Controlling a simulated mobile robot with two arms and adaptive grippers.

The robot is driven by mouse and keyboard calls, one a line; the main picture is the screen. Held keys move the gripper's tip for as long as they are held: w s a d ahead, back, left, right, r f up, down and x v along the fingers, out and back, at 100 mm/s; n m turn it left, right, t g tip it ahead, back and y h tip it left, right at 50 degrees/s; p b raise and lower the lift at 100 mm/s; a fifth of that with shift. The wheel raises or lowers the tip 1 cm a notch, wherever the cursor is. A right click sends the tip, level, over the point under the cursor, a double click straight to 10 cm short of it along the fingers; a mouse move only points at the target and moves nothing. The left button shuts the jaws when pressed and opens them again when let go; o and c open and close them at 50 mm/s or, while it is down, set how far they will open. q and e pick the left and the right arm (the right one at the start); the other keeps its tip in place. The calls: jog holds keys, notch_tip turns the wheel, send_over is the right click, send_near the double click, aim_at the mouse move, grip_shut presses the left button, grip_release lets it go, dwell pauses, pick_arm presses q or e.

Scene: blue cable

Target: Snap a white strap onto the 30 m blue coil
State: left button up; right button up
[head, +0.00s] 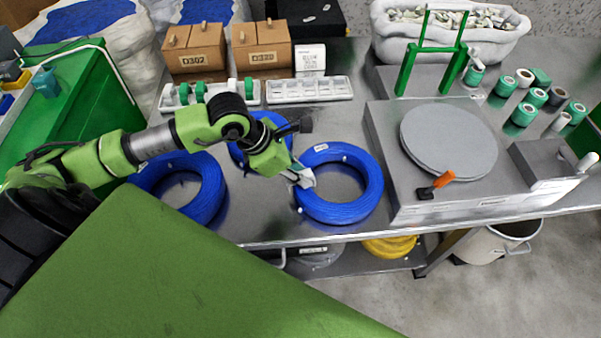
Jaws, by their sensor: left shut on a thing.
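Three blue coils lie on the steel table: a left one (207,187), a middle one (238,153) partly hidden behind my left arm, and a right one (372,187). Their small white labels are too small to read, so I cannot tell which is the 30 m coil. My left gripper (300,176) is shut on a small white piece, apparently a white strap (307,180), at the left side of the right coil. I cannot tell whether the strap is around the coil or only against it. My right gripper is not in view.
A winding station with a grey disc (448,140) and orange handle (437,183) stands right of the coils. Several tape rolls (523,114) stand at the far right. White trays (309,89) and cardboard boxes (262,50) line the back. A white tub (450,35) stands behind.

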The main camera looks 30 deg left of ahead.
pick_arm(q)
jog(key=shift+f, duration=0.15)
dwell(0.4)
jog(key=o, duration=1)
